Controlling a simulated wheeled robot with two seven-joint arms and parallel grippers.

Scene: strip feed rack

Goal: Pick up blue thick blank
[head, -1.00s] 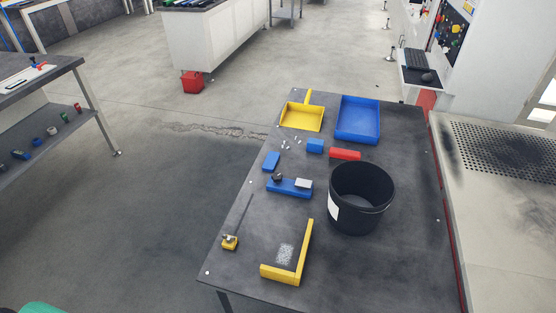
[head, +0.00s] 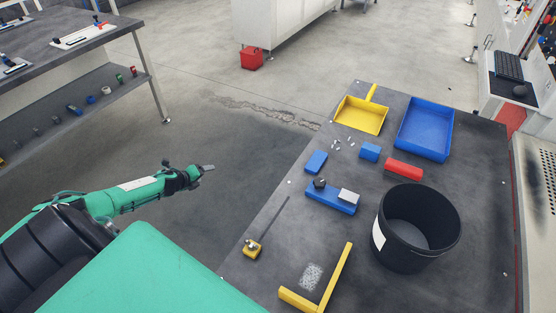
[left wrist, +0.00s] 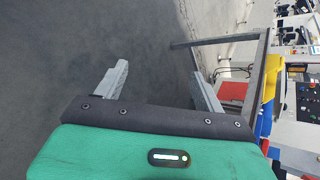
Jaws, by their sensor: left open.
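Two plain blue blocks lie on the dark table. The right one, a chunky block (head: 370,152), looks like the thick blank. The left one (head: 316,161) looks flatter, though the thickness is hard to judge. My left gripper (head: 209,168) is off the table's left side, over the floor, well left of both blocks. In the left wrist view its two grey fingers (left wrist: 160,85) are spread apart with nothing between them. My right gripper is not in view.
On the table (head: 470,240) are a blue fixture (head: 331,200), red block (head: 403,167), black bucket (head: 416,228), yellow dustpan (head: 361,115), blue tray (head: 424,128), yellow angle piece (head: 335,278) and yellow-based rod tool (head: 253,249). Small light bits (head: 337,145) lie near the blocks.

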